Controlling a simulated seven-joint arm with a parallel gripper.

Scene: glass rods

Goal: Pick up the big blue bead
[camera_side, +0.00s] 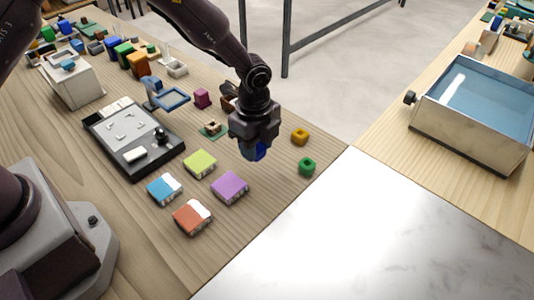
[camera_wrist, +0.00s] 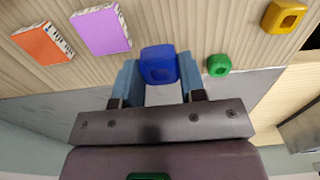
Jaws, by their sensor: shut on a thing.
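The big blue bead (camera_wrist: 158,66) is a rounded blue block with a shallow recess in its face. In the wrist view it sits between the two fingers of my gripper (camera_wrist: 158,82), touching both. In the side view my gripper (camera_side: 254,146) points down over the wooden table, and the blue bead (camera_side: 256,153) shows at its fingertips, partly hidden by them. I cannot tell for sure how far the bead is above the table.
A green bead (camera_side: 307,166) and a yellow bead (camera_side: 300,136) lie to the right of my gripper. Purple (camera_side: 230,187), lime (camera_side: 201,163), light blue (camera_side: 164,189) and orange (camera_side: 192,217) blocks lie at front left. A dark tray (camera_side: 133,137) is further left. A white slab (camera_side: 380,230) is at front right.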

